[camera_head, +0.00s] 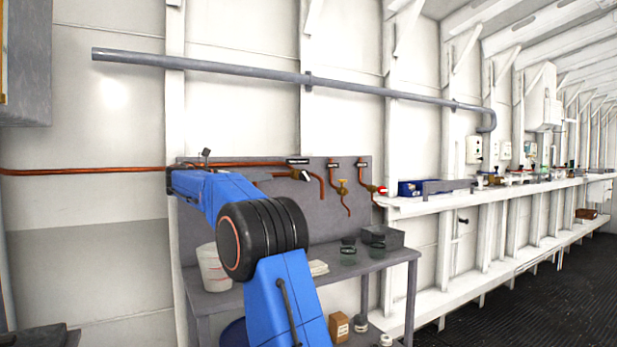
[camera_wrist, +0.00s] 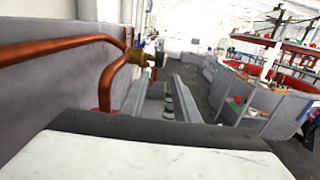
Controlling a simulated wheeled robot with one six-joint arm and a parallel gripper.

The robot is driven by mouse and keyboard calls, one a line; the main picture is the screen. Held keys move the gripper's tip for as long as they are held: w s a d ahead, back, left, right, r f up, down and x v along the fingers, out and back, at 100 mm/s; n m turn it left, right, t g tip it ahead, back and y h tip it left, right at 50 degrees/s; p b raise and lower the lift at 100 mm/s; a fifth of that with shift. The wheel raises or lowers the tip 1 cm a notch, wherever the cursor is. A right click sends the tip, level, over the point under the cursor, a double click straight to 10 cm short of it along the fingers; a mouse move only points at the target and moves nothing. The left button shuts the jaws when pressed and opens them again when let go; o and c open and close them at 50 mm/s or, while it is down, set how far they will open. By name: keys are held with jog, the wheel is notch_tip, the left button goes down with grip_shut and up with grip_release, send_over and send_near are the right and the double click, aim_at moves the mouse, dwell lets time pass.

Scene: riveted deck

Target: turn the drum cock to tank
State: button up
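A brass cock (camera_head: 288,175) sits on copper pipe on the grey panel, below a black-and-white label (camera_head: 298,161) too small to read. It also shows in the wrist view (camera_wrist: 142,58), just beyond my left finger. A small dark piece hangs below its body there; I cannot tell how its handle is set. My gripper (camera_wrist: 162,76) is open, its two grey fingers apart with nothing seen between them. Its tips point along the panel and lie close to the cock; I cannot tell whether they touch it. My blue arm hides part of the panel in the head view.
Right of it are a yellow-handled valve (camera_head: 342,187) and a red-handled valve (camera_head: 381,190). Below, the grey bench (camera_head: 385,262) bears a white bucket (camera_head: 213,268), glass jars and a grey box (camera_head: 383,237). A copper pipe (camera_wrist: 62,47) runs close on the left in the wrist view.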

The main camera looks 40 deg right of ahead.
aim_at(299, 175)
jog(key=x, duration=1.7)
jog(key=shift+s, duration=0.1)
grip_shut()
